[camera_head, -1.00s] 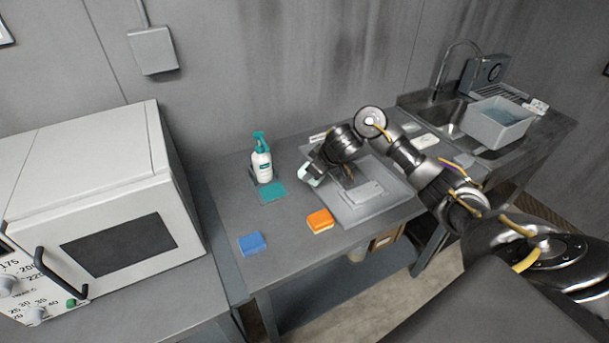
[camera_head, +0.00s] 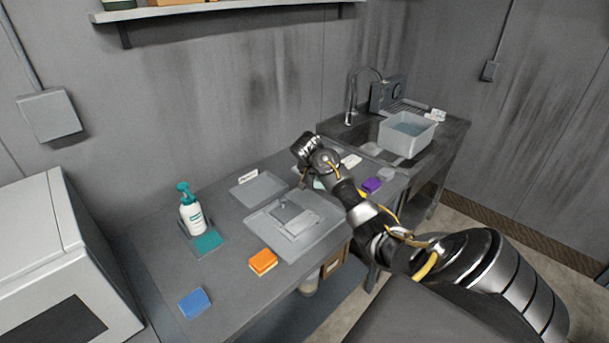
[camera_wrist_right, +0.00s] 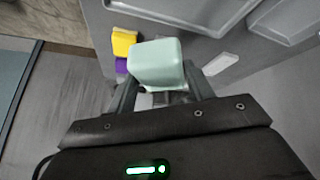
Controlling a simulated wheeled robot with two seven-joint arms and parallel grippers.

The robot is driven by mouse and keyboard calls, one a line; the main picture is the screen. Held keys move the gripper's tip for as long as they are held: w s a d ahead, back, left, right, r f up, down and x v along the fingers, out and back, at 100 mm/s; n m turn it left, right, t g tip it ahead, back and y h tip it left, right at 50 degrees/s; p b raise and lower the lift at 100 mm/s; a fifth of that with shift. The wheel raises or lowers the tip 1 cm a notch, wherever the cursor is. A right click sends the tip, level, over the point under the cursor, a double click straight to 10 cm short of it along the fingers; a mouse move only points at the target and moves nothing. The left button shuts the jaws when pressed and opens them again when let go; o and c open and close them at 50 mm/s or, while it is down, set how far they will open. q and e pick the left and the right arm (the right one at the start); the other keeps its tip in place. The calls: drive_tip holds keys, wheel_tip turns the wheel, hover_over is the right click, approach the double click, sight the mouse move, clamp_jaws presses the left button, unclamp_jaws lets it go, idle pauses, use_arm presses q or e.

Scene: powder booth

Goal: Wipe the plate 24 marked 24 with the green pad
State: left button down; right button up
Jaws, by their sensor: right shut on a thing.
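My right gripper (camera_wrist_right: 158,95) is shut on a pale green pad (camera_wrist_right: 156,63), held up off the table. In the head view the gripper is mostly hidden by its own arm, and a sliver of the pad (camera_head: 318,184) shows below it. A grey plate with a raised middle part (camera_head: 325,235) lies at the table's front. A smaller grey plate (camera_head: 270,193) lies behind it, with a white tag (camera_head: 247,176) too small to read. I cannot tell which plate is marked 24. My left gripper is in neither view.
Orange (camera_head: 263,261), blue (camera_head: 194,302) and purple (camera_head: 372,184) sponges lie on the table. A sink with a grey tub (camera_head: 407,137) is at the right. A white oven (camera_head: 35,265) stands at the left.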

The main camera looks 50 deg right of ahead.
drive_tip(key=s+a+f+n+t+y, duration=0.1)
drive_tip(key=s+a+f+n+t, duration=0.3)
drive_tip(key=a, duration=0.8)
drive_tip(key=s+a+n+g+y, duration=0.1)
drive_tip(key=s+a+n, duration=0.3)
drive_tip(key=a, duration=0.9)
drive_tip(key=s+a+f+n+t+y, duration=0.15)
drive_tip(key=s+a, duration=0.45)
drive_tip(key=a, duration=0.6)
drive_tip(key=s+a+f+n+b, duration=0.2)
drive_tip(key=s+a+f+b, duration=0.3)
drive_tip(key=f+b, duration=0.4)
drive_tip(key=shift+s+a+f+y+b, duration=0.25)
drive_tip(key=shift+f+y+b, duration=0.2)
drive_tip(key=shift+b, duration=0.1)
drive_tip(key=shift+r+n, duration=0.1)
drive_tip(key=shift+n, duration=0.15)
